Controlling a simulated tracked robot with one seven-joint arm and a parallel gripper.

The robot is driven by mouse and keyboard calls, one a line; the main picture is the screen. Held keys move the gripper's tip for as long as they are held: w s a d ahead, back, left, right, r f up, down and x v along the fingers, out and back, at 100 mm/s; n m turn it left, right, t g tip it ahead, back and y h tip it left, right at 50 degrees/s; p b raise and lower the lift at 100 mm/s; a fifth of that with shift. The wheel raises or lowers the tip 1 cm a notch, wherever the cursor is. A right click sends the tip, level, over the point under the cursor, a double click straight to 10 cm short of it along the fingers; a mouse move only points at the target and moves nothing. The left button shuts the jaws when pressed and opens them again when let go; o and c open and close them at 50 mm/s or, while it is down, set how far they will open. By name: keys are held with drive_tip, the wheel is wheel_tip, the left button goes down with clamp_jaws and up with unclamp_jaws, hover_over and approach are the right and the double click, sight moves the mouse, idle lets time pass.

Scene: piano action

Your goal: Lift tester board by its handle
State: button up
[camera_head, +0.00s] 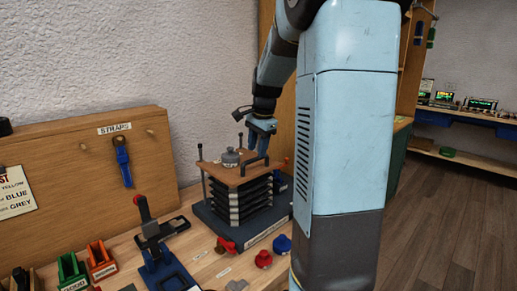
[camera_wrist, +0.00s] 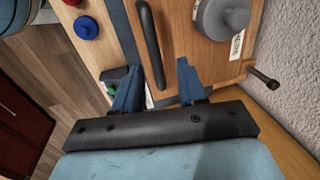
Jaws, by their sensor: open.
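The tester board (camera_head: 222,172) is a flat wooden plate lying level on top of a black pleated bellows stack (camera_head: 240,200). A grey round weight (camera_head: 230,158) rests on it. Its black bar handle (camera_head: 256,163) stands up near the right front edge. In the wrist view the board (camera_wrist: 180,45) fills the upper middle, with the handle (camera_wrist: 149,40) left of the weight (camera_wrist: 222,17). My gripper (camera_head: 262,128) is above the board near the handle. Its blue fingers (camera_wrist: 158,82) are open, and the handle's lower end shows between them. I cannot tell whether they touch it.
The stack stands on a dark base (camera_head: 223,229) on the wooden bench. Red (camera_head: 263,259) and blue (camera_head: 282,243) knobs lie in front. A blue stand with a red-topped lever (camera_head: 152,235) is at left. A wooden panel with a blue strap (camera_head: 122,160) stands behind.

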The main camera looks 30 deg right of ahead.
wheel_tip(320, 180, up, 13)
drive_tip(key=s, duration=0.2)
drive_tip(key=shift+s+d+f, duration=0.15)
drive_tip(key=shift+d+f, duration=0.05)
drive_tip(key=shift+d, duration=0.05)
drive_tip(key=shift+a, duration=0.1)
idle(1.2)
